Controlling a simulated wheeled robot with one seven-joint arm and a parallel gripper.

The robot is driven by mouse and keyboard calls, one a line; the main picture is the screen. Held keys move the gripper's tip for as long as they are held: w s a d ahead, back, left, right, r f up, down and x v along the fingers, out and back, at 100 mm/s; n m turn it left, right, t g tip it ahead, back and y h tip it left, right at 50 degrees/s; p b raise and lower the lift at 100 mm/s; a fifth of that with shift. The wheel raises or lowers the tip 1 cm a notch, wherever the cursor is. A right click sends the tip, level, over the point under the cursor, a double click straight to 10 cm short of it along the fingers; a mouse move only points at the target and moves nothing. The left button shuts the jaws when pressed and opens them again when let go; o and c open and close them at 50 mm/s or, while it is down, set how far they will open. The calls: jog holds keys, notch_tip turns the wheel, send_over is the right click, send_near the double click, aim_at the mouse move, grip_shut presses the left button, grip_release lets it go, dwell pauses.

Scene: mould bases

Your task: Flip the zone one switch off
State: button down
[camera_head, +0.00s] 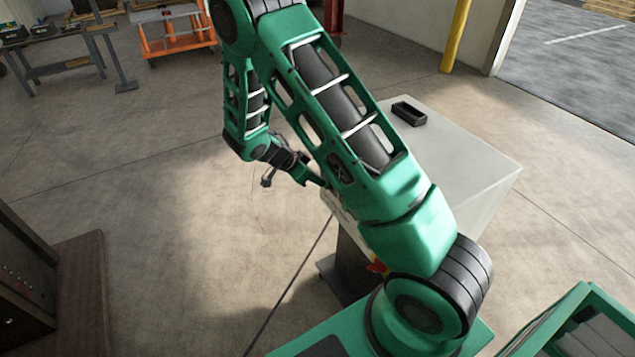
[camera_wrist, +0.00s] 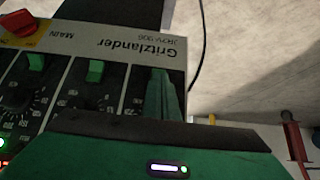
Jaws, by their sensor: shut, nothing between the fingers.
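The control panel (camera_wrist: 118,47) shows upside down in the wrist view, printed "Gritzlander" and "MAIN". A red knob on yellow (camera_wrist: 18,22) sits at its left end. Two green switches, one at the left (camera_wrist: 36,62) and one in the middle (camera_wrist: 95,70), stand above dark dials. Zone labels are not readable. My gripper (camera_wrist: 160,78) is shut and empty over the right-hand column, hiding whatever switch is there; contact cannot be told. In the head view my gripper (camera_head: 322,185) is at the panel's far end, and my arm covers much of the panel.
A pale box-like bench (camera_head: 470,165) stands right of my arm, with a small black tray (camera_head: 409,113) on top. A dark cabinet (camera_head: 25,285) stands at the lower left. An orange cart (camera_head: 172,30) and a workbench (camera_head: 65,60) stand farther back.

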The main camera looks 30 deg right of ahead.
jog(key=a+r, duration=0.6)
jog(key=a, duration=0.6)
jog(key=shift+r, duration=0.4)
jog(key=shift+a, duration=0.1)
